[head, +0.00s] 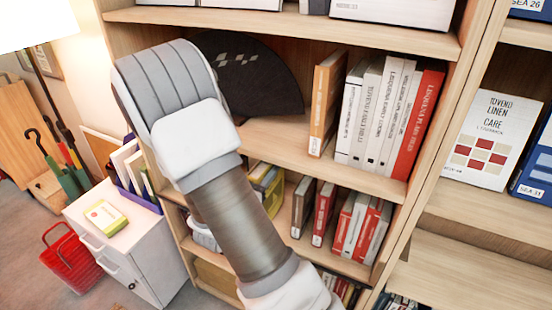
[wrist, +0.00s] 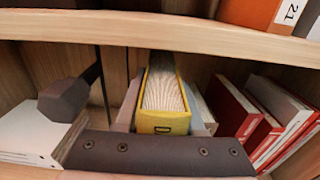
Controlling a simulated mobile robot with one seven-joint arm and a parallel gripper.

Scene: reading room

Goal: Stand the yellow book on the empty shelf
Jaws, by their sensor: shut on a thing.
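The yellow book (wrist: 163,122) is upright in the middle of the wrist view, its pale page edges facing up. My gripper (wrist: 165,108) is shut on it, with a grey finger along each side. In the head view, a yellow patch that looks like the book (head: 265,175) shows in the lower compartment, just right of my arm. My arm hides most of the gripper there. I cannot tell whether the book touches the shelf board. A bare shelf (head: 470,262) shows at the lower right of the head view.
Red and white books (wrist: 285,115) lean right of the held book. A shelf board (wrist: 160,32) runs close above it. A dark bracket-like object (wrist: 72,98) and a white stack (wrist: 28,132) are at left. A white cabinet (head: 140,250) and red basket (head: 72,265) stand left of the bookcase.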

